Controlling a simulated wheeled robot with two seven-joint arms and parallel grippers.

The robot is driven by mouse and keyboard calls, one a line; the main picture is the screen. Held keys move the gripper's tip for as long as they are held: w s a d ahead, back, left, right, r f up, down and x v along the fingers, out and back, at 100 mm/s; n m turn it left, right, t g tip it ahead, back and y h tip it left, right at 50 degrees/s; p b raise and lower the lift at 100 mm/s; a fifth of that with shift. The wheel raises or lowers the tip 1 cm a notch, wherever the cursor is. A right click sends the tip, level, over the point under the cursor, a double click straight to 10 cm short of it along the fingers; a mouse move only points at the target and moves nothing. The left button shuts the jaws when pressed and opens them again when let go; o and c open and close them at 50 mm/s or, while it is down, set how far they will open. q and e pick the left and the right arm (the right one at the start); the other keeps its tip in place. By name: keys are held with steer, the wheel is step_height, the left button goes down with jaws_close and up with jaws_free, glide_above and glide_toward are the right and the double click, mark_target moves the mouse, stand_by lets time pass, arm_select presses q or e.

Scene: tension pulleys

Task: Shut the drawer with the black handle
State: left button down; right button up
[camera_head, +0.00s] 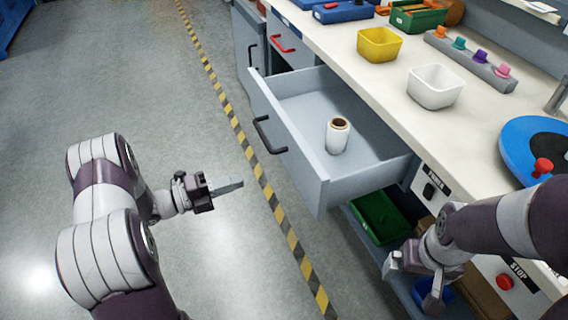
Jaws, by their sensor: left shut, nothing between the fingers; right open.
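The drawer (314,166) with the black handle (268,134) is pulled well out from under the workbench. A roll (338,136) with a brown core stands upright inside it. My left gripper (238,186) is shut and empty, over the floor to the left of the drawer front and apart from the handle. My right gripper (412,282) is open, low at the bench front, to the right of and below the drawer. It touches nothing that I can make out.
The workbench top (385,90) holds a yellow bin (379,46), a white bin (434,88), a grey strip with coloured knobs (470,58) and a blue disc (530,150). A drawer with a red handle (283,44) sits farther back. A green bin (380,216) lies below the open drawer. The floor at left is clear.

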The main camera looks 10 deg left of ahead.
arm_select(q)
steer(key=b+x, duration=0.1)
steer(key=x, duration=1.2)
steer(key=shift+w+f, duration=0.1)
steer(key=shift+w, duration=0.05)
steer(key=b, duration=0.9)
glide_toward(360, 154)
steer(key=w+d+r, duration=0.1)
steer(key=d, duration=0.1)
steer(key=w+d+r, duration=0.3)
steer(key=d, duration=0.2)
steer(key=shift+w+d+r, duration=0.1)
steer(key=shift+w+r, duration=0.1)
steer(key=shift+w, duration=0.2)
steer(key=shift+w+d, duration=0.35)
steer(key=shift+d, duration=0.2)
steer(key=shift+r, duration=0.35)
steer(key=shift+r, duration=0.15)
